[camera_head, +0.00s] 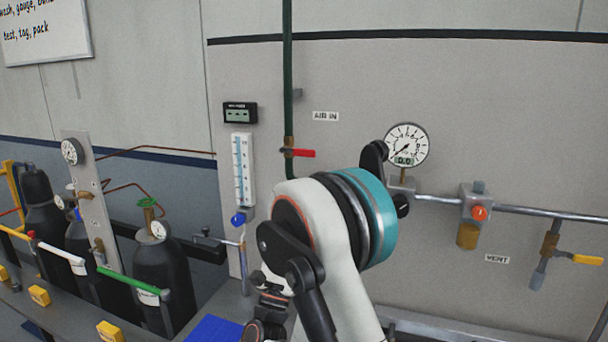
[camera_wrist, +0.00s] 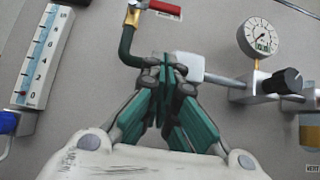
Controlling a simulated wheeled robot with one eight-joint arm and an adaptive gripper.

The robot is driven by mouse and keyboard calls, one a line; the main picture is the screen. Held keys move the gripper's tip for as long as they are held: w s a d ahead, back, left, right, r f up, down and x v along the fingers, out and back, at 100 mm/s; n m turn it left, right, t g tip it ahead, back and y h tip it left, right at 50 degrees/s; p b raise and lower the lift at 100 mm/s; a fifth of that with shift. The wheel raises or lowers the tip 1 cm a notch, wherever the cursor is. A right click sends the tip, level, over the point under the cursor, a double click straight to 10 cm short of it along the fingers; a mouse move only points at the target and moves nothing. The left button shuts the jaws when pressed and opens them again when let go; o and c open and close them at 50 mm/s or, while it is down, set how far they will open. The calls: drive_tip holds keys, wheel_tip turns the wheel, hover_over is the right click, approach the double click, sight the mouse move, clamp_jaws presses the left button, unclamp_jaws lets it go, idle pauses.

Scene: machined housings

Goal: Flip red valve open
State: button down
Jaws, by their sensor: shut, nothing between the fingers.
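The red valve is a short lever (camera_head: 301,153) on a brass body on the vertical green pipe (camera_head: 288,80), just left of and below the AIR IN label. The lever points right, crosswise to the pipe. In the wrist view the red lever (camera_wrist: 165,7) is cut off by the top edge, beside the brass valve body (camera_wrist: 133,13). My gripper (camera_wrist: 170,66) is shut and empty, its green fingers together below the lever and apart from it in the picture. In the head view my arm hides the gripper and the pipe's lower part.
A yellow-handled valve (camera_head: 587,260) sits near VENT. A flow meter (camera_head: 242,170) is left of the pipe. Black cylinders (camera_head: 160,265) stand at left.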

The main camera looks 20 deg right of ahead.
sight(297, 151)
drive_tip(key=s+a+r+x, duration=0.1)
drive_tip(key=r+x, duration=0.1)
drive_tip(key=x, duration=1)
drive_tip(key=shift+s+r+b, duration=0.2)
drive_tip(key=shift+r+b, duration=0.15)
drive_tip(key=shift+b, duration=0.05)
